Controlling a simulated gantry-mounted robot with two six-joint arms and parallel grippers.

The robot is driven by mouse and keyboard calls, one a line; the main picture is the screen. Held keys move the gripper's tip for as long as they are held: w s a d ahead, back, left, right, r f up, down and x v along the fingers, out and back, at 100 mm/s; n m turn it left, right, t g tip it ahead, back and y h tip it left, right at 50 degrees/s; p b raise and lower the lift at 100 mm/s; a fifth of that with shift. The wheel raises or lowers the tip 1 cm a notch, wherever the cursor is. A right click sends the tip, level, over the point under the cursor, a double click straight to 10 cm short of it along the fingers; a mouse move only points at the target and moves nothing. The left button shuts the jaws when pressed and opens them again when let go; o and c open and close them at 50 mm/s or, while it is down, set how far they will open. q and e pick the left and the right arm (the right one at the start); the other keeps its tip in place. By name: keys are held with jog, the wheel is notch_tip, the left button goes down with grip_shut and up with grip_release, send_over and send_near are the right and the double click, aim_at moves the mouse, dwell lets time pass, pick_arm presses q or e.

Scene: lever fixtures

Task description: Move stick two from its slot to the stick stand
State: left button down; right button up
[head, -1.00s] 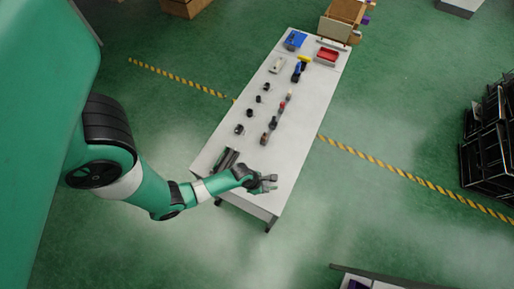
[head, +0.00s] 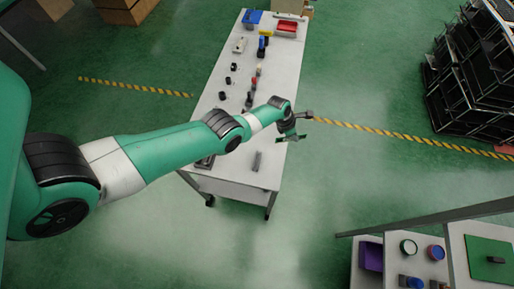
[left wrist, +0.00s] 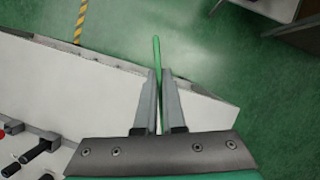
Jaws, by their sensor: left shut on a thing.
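My left gripper (head: 294,130) is over the right edge of the long white table (head: 225,180) in the head view. It is shut on a thin green stick (head: 291,138). In the left wrist view the stick (left wrist: 157,55) stands out between the two closed grey fingers (left wrist: 160,85), with green floor beyond it. A grey upright block (head: 257,161) is on the table near its front end, and a dark fixture (head: 205,162) is partly hidden under my arm. I cannot tell which of these is the slot or the stick stand. My right gripper is not in view.
Levers and knobs (head: 255,80) run along the table, with a blue bin (head: 252,17) and a red bin (head: 287,29) at its far end. Black shelving (head: 475,75) stands at right. Another table with a green mat (head: 487,258) is at lower right. Floor between is clear.

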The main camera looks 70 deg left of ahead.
pick_arm(q)
notch_tip(320, 180, up, 2)
jog(key=w+a, duration=0.1)
jog(key=w, duration=0.1)
jog(key=p, duration=0.2)
send_over(266, 149)
jog(key=f, duration=0.8)
jog(key=shift+s+d, duration=0.15)
jog(key=shift+s, duration=0.1)
jog(key=shift+s+f, duration=0.1)
jog(key=shift+s, duration=0.05)
jog(key=shift+s+f, duration=0.15)
jog(key=shift+f, duration=0.1)
jog(key=shift+s+f+b, duration=0.2)
jog(key=shift+f+b, duration=1.8)
jog(key=shift+b, duration=0.1)
jog(key=c, duration=1)
grip_release()
